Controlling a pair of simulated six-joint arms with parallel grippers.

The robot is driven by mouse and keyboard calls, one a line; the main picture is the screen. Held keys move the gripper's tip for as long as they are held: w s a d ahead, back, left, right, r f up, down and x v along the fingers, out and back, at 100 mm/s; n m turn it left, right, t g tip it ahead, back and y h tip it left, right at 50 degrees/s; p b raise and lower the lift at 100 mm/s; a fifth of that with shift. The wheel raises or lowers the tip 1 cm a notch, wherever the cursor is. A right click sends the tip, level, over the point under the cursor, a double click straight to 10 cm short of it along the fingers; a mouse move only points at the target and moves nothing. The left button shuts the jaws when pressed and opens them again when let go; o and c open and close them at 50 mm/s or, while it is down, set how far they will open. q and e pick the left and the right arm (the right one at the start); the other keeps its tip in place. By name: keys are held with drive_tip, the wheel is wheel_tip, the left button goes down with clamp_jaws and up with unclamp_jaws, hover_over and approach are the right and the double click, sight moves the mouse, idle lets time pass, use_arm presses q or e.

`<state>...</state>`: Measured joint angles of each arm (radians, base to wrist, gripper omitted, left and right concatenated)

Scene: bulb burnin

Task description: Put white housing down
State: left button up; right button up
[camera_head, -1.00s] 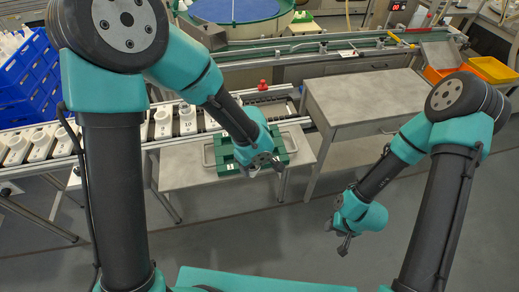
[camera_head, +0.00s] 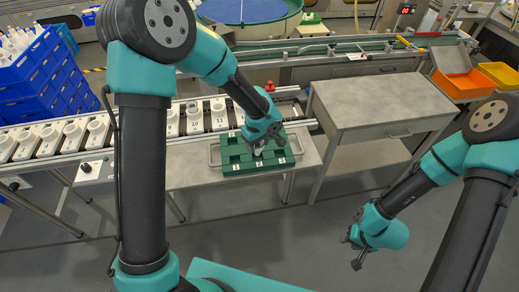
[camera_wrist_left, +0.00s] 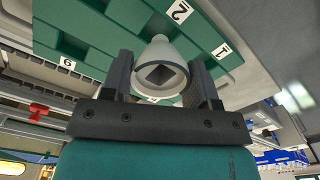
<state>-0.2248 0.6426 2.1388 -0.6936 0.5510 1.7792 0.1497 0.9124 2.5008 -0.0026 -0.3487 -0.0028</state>
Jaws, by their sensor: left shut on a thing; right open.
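The white housing (camera_wrist_left: 165,52) is a flared white piece with a dark square opening, seen in the left wrist view. My left gripper (camera_wrist_left: 160,72) is shut on it, one finger on each side. In the head view my left gripper (camera_head: 258,150) is over the middle of the green tray (camera_head: 232,146), which has numbered white labels along its front. The gripper mostly hides the housing there, and I cannot tell whether the housing touches the tray. My right gripper (camera_head: 355,252) is open and empty, over the floor at lower right.
The tray lies on a grey bench (camera_head: 190,168) beside a conveyor carrying several white pieces on pale bases (camera_head: 72,132). A red knob (camera_head: 269,86) stands behind the tray. A clear grey table (camera_head: 385,100) is to the right. Blue crates (camera_head: 40,75) are stacked at left.

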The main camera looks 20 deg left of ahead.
sight(257, 150)
use_arm(q)
drive_tip(key=shift+f, duration=1.75)
drive_tip(key=shift+f, duration=0.15)
drive_tip(key=o, duration=0.9)
wheel_tip(257, 150, up, 12)
